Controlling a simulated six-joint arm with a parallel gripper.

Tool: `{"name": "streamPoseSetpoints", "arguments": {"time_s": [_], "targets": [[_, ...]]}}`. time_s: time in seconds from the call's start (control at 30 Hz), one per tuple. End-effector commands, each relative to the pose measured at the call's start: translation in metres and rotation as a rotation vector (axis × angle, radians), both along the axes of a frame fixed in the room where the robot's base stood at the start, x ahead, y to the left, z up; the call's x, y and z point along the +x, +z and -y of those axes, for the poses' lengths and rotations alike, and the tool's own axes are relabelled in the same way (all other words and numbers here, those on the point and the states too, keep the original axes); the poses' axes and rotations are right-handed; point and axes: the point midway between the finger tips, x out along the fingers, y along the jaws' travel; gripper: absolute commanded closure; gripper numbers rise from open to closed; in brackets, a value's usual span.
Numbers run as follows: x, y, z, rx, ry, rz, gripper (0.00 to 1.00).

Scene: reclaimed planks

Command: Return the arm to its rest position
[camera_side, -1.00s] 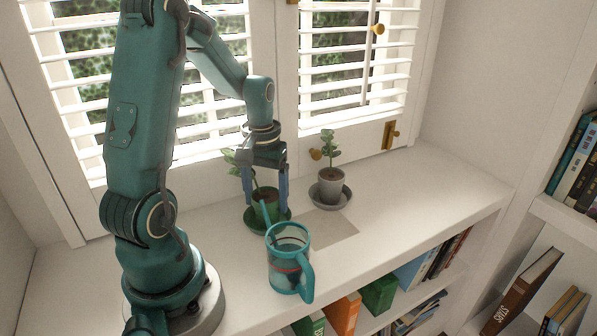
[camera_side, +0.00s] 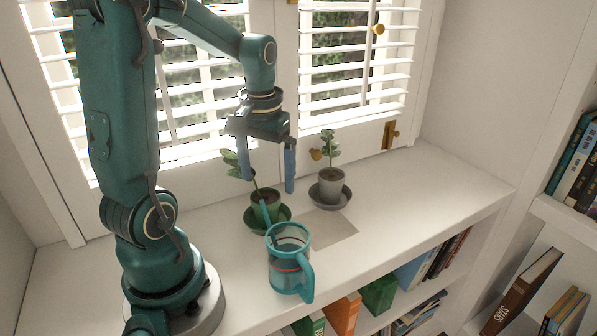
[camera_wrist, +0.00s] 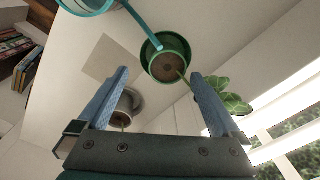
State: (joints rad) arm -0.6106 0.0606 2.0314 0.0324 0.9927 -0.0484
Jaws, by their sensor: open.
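My gripper (camera_side: 268,182) hangs open and empty above the green pot, fingers pointing down. It also shows in the wrist view (camera_wrist: 160,75), with nothing between its fingers. The green pot (camera_side: 272,212) holds a leafy plant and stands on a green saucer (camera_side: 284,225). A clear teal watering can (camera_side: 288,268) stands upright on the shelf top in front, its spout reaching the pot's rim. In the wrist view the spout (camera_wrist: 140,27) overlaps the edge of the green pot (camera_wrist: 168,66).
A grey pot (camera_side: 330,184) with a small plant stands on a grey saucer to the right. A beige square (camera_side: 335,232) lies beside the can. White blinds and window frames (camera_side: 350,60) rise close behind. The shelf top at right (camera_side: 430,195) is clear.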

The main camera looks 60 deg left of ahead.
Motion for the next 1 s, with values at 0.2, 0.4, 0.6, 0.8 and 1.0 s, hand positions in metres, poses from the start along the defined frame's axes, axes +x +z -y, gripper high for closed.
{"name": "streamPoseSetpoints", "arguments": {"time_s": [0.2, 0.4, 0.6, 0.8, 1.0], "targets": [[-0.005, 0.03, 0.062, 0.071, -0.245, 0.15, 0.0], [-0.026, 0.044, 0.111, 0.107, -0.466, 0.299, 0.0], [-0.044, 0.048, 0.137, 0.115, -0.604, 0.401, 0.0], [-0.049, 0.047, 0.143, 0.114, -0.641, 0.428, 0.0], [-0.049, 0.047, 0.143, 0.115, -0.64, 0.427, 0.0]]}}
